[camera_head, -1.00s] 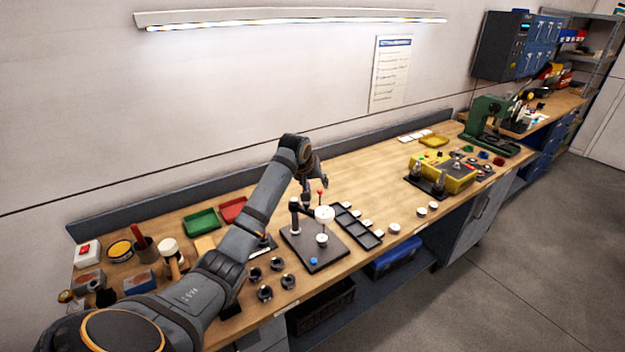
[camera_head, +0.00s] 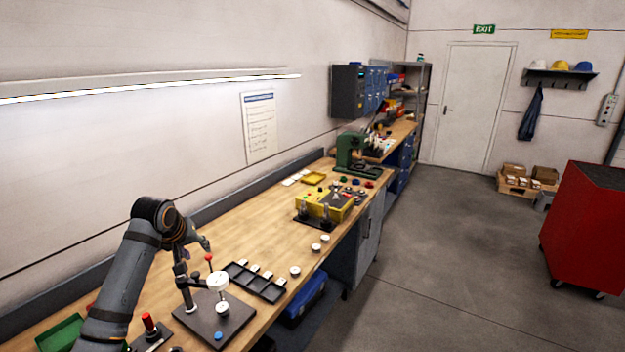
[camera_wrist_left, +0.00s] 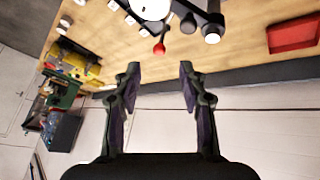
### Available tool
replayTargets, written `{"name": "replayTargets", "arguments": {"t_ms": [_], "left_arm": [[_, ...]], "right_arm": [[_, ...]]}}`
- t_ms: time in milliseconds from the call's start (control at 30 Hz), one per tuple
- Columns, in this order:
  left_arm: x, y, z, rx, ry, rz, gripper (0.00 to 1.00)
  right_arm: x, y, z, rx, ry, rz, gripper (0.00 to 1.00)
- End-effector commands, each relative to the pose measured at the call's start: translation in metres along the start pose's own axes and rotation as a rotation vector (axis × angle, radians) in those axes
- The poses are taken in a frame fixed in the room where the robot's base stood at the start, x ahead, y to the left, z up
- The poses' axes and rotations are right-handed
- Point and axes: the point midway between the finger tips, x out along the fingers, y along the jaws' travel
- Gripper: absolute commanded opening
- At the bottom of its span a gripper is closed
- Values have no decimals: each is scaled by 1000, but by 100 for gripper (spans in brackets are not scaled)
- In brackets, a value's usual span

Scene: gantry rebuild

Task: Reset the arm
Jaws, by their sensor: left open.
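My left arm comes in from the lower left of the head view, with its wrist bent over the workbench (camera_head: 180,240). My left gripper (camera_head: 204,244) is above the bench, close to the black fixture stand (camera_head: 240,313) with its red-tipped lever (camera_head: 209,257) and white disc (camera_head: 218,281). In the left wrist view the two fingers of the gripper (camera_wrist_left: 160,72) are spread apart with nothing between them. The red knob (camera_wrist_left: 159,48) shows just beyond the fingertips, apart from them. My right gripper is in neither view.
A black compartment tray (camera_head: 262,288) and white round parts (camera_head: 295,271) lie right of the stand. A yellow device (camera_head: 325,205) and green press (camera_head: 352,152) stand farther along. A red cabinet (camera_head: 588,225) stands on the floor.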

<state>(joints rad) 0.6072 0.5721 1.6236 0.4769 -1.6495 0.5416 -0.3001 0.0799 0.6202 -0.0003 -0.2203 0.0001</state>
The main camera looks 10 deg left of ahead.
Motion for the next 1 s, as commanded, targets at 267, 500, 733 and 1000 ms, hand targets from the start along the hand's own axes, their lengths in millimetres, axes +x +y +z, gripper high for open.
{"name": "replayTargets", "arguments": {"t_ms": [267, 500, 733, 1000], "left_arm": [[54, 7, 200, 353, -125, -22, 42], [36, -9, 314, 519, -191, -16, 42], [8, -27, 372, 592, -230, -20, 42], [10, -47, 414, 632, -268, -38, 42]], "right_arm": [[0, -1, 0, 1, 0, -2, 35], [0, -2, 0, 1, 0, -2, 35], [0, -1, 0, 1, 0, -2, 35], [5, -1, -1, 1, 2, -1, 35]]}}
